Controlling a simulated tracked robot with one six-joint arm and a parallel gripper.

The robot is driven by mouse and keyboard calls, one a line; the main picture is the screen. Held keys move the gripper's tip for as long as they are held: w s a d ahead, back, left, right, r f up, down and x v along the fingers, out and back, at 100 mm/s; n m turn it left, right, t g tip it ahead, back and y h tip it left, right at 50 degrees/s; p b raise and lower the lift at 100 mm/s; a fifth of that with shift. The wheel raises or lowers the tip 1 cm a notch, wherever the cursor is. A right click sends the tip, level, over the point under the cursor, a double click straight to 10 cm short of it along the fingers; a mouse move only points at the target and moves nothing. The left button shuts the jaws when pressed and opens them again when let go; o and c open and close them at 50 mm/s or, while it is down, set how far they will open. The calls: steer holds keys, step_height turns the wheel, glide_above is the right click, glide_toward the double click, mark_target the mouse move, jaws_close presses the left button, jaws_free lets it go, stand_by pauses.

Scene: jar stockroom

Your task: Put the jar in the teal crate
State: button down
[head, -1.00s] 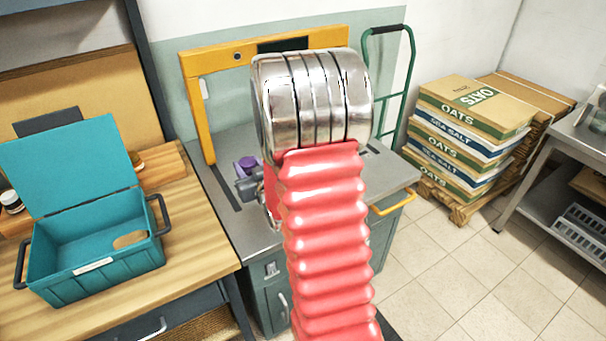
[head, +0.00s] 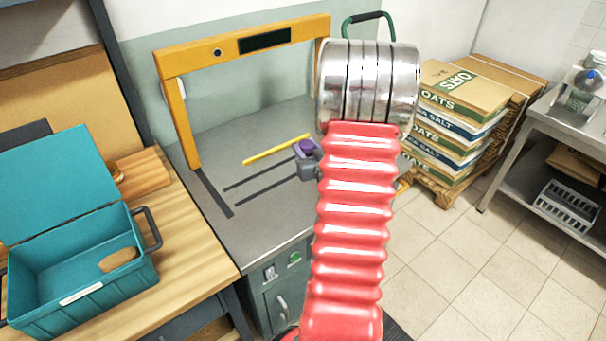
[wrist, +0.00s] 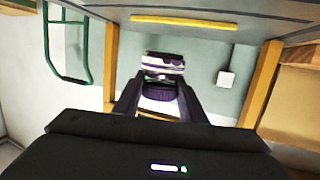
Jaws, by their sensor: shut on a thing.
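The jar (wrist: 163,68) has a purple lid and a white and purple label in the wrist view. My gripper (wrist: 158,100) is shut on it, one dark finger on each side. In the head view the purple lid (head: 306,147) shows at my gripper (head: 310,165), over the grey machine table, partly hidden by my arm. The teal crate (head: 95,297) stands on the wooden bench at the left, its lid raised at the back. A tan oval thing (head: 119,259) lies inside it.
A yellow frame (head: 180,125) stands on the grey table (head: 235,165), between the jar and the crate side. A yellow bar (head: 275,149) lies behind the gripper. The wooden bench (head: 195,255) is clear right of the crate. Stacked sacks (head: 450,125) stand at the right.

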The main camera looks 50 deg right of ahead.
steer(key=shift+w+a, duration=0.15)
steer(key=shift+w, duration=0.1)
steer(key=shift+f, duration=2.9)
steer(key=shift+f, duration=2.05)
steer(key=c, duration=1.1)
jaws_free()
steer(key=shift+f, duration=0.1)
